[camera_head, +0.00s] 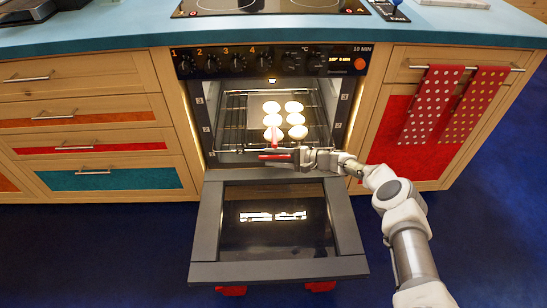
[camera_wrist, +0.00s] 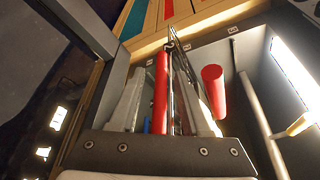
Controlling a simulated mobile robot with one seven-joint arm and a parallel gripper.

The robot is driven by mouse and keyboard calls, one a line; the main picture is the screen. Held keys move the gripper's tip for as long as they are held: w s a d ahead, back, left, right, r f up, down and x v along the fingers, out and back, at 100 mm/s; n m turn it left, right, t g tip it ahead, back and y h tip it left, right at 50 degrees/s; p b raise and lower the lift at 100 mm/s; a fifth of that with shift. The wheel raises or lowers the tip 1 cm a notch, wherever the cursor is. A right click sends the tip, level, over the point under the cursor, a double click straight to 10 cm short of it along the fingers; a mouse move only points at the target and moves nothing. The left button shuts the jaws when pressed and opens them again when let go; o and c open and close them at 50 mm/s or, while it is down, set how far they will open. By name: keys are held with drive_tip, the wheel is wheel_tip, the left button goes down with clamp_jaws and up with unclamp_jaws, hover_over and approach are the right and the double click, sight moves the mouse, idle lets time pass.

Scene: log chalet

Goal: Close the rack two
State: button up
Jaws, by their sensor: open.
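The oven (camera_head: 262,110) stands open, its door (camera_head: 277,220) folded down flat toward me. A wire rack (camera_head: 235,130) is inside at about the marks 2 and 3, pulled somewhat toward the opening. My gripper (camera_head: 277,155) is at the front of the rack, just above the hinge side of the door. In the wrist view, my gripper (camera_wrist: 165,105) is open, with a red bar (camera_wrist: 160,92) and rack wires between its fingers. I cannot tell whether the fingers touch them.
A second red piece (camera_wrist: 213,90) is beyond the right finger in the wrist view. Wooden drawers (camera_head: 95,120) stand left of the oven. Red dotted towels (camera_head: 430,105) hang at the right. A turquoise counter (camera_head: 110,25) is above. The blue floor (camera_head: 90,255) is clear.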

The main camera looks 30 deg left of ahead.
drive_tip(key=p+v, duration=0.4)
drive_tip(key=v, duration=1.3)
drive_tip(key=shift+d, duration=0.2)
drive_tip(key=shift+r, duration=0.1)
drive_tip(key=shift+c, duration=0.2)
